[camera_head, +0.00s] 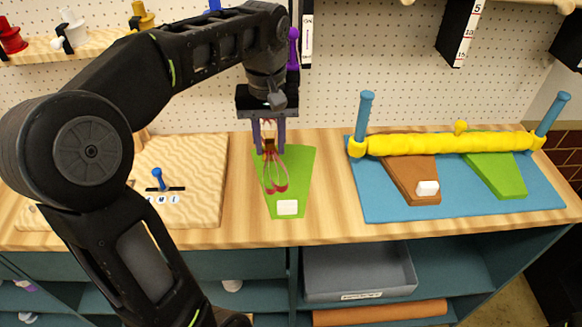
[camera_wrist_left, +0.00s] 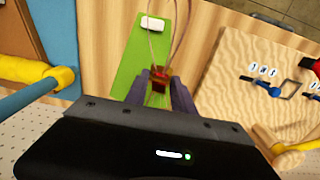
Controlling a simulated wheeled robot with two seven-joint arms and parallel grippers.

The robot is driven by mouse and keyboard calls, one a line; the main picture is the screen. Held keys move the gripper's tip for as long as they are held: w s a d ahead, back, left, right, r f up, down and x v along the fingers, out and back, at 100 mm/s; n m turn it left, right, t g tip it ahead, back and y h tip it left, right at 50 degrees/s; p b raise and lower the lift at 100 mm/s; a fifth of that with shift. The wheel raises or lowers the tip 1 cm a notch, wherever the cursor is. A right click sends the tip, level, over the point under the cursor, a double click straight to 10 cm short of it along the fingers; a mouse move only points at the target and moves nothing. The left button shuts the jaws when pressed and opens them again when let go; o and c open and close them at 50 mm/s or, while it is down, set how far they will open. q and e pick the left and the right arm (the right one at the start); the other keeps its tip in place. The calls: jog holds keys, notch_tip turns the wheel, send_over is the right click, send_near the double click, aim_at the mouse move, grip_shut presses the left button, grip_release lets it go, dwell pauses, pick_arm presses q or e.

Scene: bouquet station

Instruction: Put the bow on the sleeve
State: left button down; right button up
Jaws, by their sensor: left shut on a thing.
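A dark red bow (camera_head: 277,187) hangs with two thin loops and a small knot. My left gripper (camera_head: 269,146) is shut on it, fingers pointing down. The bow also shows in the left wrist view, with its knot (camera_wrist_left: 159,76) between the fingertips (camera_wrist_left: 158,88). A flat green sleeve (camera_head: 301,187) with a white tag lies on the wooden table under the bow, and it shows in the wrist view (camera_wrist_left: 128,72). The loops overlap the sleeve in the picture; I cannot tell whether they touch it. My right gripper is not in view.
At right, a blue mat (camera_head: 385,208) holds a brown sleeve (camera_head: 408,180) and a lime sleeve (camera_head: 497,176) under a yellow bar (camera_head: 440,145) between blue posts. At left is a sand-coloured board (camera_head: 195,205) with a blue-handled tool (camera_head: 158,179). A pegboard stands behind.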

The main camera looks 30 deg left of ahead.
pick_arm(q)
jog(key=shift+f, duration=0.1)
send_over(273, 188)
jog(key=shift+f, duration=3)
jog(key=shift+f, duration=0.1)
notch_tip(273, 188, down, 3)
jog(key=shift+r, duration=0.1)
jog(key=shift+f, duration=0.4)
jog(key=shift+f, duration=0.15)
jog(key=c, duration=1.1)
grip_release()
jog(key=shift+o, duration=0.2)
